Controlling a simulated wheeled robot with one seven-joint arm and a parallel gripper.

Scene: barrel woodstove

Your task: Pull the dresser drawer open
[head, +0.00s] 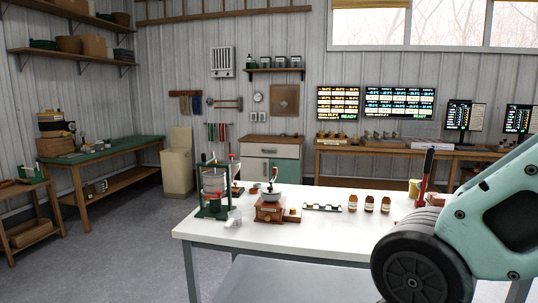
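A low cabinet that looks like the dresser (285,168) stands against the back wall, with a brown wooden top and pale and teal fronts. Its upper drawer front (265,150) is pale with a dark handle and looks closed. The cabinet's lower part is partly hidden behind items on the white table. My gripper is not in view. Only a mint-green arm link of mine, with a dark round joint, shows at the lower right, well apart from the cabinet.
A white table (330,240) lies between me and the cabinet. It bears a green press (214,190), a wooden grinder (270,210) and brown jars (369,203). A green-topped bench (115,148) and a beige bin (177,170) stand left. Grey floor (125,235) is clear at left.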

